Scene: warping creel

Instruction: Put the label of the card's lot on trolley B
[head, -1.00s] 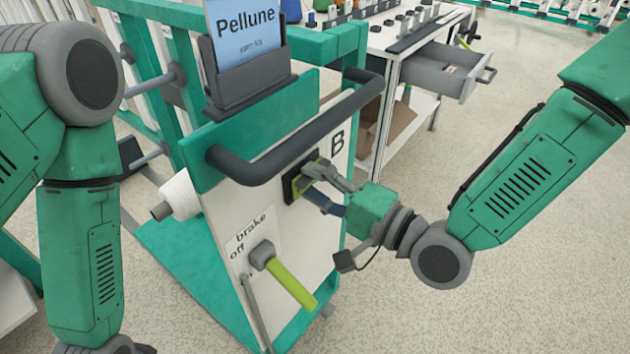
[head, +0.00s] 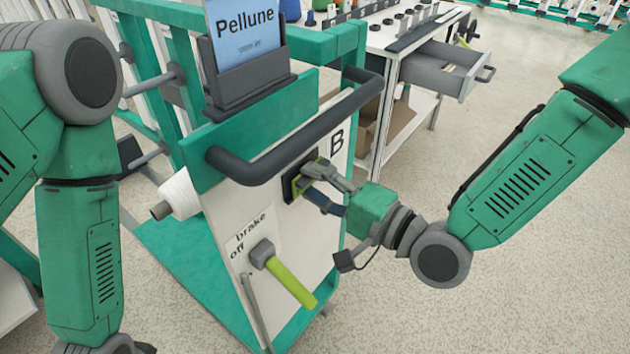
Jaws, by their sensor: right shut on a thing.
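Trolley B (head: 292,232) stands in front of me, with a white end panel marked "B" and a green frame. A blue card (head: 244,28) reading "Pellune" stands in a dark holder on top of it; its smaller line is too blurred to read. My right gripper (head: 306,184) is at the panel below the "B", shut on a small label (head: 297,187) with a yellow-green edge. The label is against or just in front of a dark square plate (head: 310,160) on the panel; the fingers hide most of it. My left arm shows at the left, its gripper below the picture.
A dark handle bar (head: 290,135) crosses the panel above my right gripper. A brake lever (head: 290,282) with a lime grip sticks out below, by the word "off". A white bench with an open drawer (head: 440,70) stands behind. The floor at the right is clear.

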